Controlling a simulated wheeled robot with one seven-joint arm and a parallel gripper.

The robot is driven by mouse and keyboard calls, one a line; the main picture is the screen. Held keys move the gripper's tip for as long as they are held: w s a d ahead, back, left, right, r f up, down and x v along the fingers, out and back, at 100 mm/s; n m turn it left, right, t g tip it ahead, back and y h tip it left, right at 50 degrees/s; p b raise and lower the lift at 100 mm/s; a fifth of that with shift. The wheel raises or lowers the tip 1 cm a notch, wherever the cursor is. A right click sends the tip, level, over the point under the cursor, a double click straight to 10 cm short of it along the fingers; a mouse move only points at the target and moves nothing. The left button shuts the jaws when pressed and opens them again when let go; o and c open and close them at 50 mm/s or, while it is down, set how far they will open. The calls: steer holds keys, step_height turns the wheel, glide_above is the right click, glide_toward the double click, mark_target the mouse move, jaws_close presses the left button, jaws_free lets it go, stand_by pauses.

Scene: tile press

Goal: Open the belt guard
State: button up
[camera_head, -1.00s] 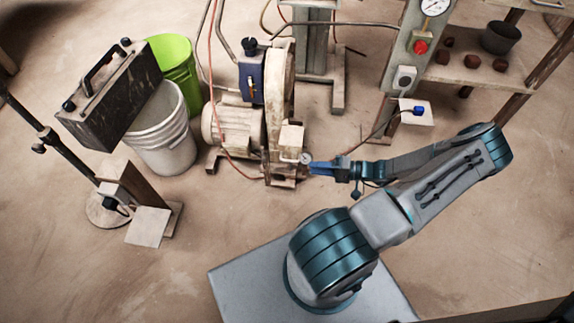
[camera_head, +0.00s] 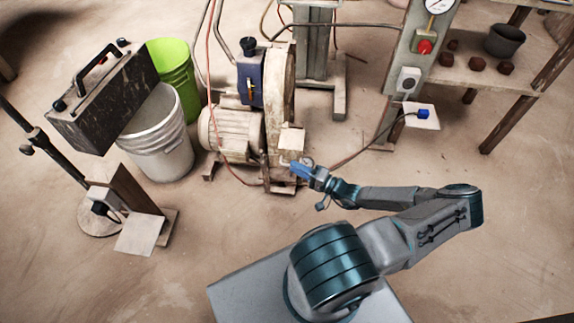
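The machine with the electric motor (camera_head: 232,134) stands at the centre back. A tall, worn cream casing (camera_head: 283,85) rises on its right side and looks like the belt guard. It appears closed, though its far side is hidden. My gripper (camera_head: 297,169), with blue fingers, is at the machine's lower front right, beside a small round gauge-like part and below a pale box (camera_head: 291,139). The fingers are too small to show whether they are apart, touch anything or hold anything.
A white bucket (camera_head: 158,145), a green bucket (camera_head: 172,66) and a dark box with a handle (camera_head: 104,97) stand left. A control post (camera_head: 412,55) and a shelf (camera_head: 483,78) stand right. Hoses and cables run around the machine. The floor in front is mostly clear.

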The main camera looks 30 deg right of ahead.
steer(key=shift+b+x, duration=0.4)
steer(key=shift+x, duration=1.85)
steer(key=shift+c, duration=0.3)
jaws_close()
steer(key=shift+s+d, duration=0.1)
steer(key=shift+d, duration=0.05)
